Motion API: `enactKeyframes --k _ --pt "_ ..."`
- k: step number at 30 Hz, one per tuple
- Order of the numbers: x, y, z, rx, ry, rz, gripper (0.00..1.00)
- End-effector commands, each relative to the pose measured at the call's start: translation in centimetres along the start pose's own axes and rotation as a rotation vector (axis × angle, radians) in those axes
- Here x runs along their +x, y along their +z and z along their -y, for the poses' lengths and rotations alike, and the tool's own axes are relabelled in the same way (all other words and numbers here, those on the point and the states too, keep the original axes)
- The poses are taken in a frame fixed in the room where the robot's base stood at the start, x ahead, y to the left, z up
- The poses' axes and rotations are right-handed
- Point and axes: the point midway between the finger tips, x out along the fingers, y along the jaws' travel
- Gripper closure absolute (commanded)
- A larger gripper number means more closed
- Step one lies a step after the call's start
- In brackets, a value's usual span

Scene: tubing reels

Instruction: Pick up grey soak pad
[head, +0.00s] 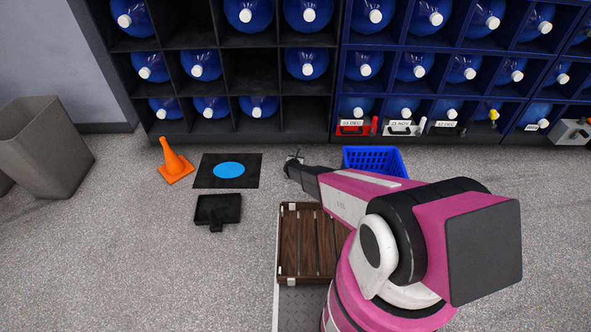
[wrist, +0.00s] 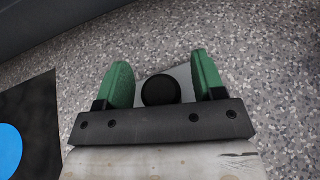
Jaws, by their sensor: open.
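A small flat light-grey piece with a round black knob, which looks like the grey soak pad (head: 297,160), lies on the speckled floor in front of the dark shelf. My gripper (head: 289,166) is close beside it in the head view and partly covers it. In the wrist view the grey pad (wrist: 183,77) and its black knob show between the green fingers of my gripper (wrist: 165,82). The fingers are open, with gaps on both sides of the knob. The pad's near part is hidden behind the gripper body. I cannot tell the height between fingers and pad.
A black mat with a blue disc (head: 249,172) lies to the left, with an orange cone (head: 174,162) and a black tray (head: 217,209) near it. A blue basket (head: 375,160) stands right. A wooden slatted platform (head: 299,240) is in front. Bottle racks (head: 240,131) line the back.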

Motion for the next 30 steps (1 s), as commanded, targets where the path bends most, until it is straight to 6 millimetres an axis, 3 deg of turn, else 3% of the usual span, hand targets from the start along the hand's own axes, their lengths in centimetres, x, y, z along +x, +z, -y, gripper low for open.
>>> enactKeyframes --k 5,9,11,23,30 --pt "0.0 0.0 0.0 0.000 0.000 0.000 0.37" --pt "0.0 0.0 0.0 0.000 0.000 0.000 0.83" --pt "0.0 0.0 0.0 0.000 0.000 0.000 1.00" --pt "-0.3 0.5 0.0 0.001 -0.001 0.001 1.00" --pt "-1.5 3.1 0.1 0.002 0.000 0.003 1.00"
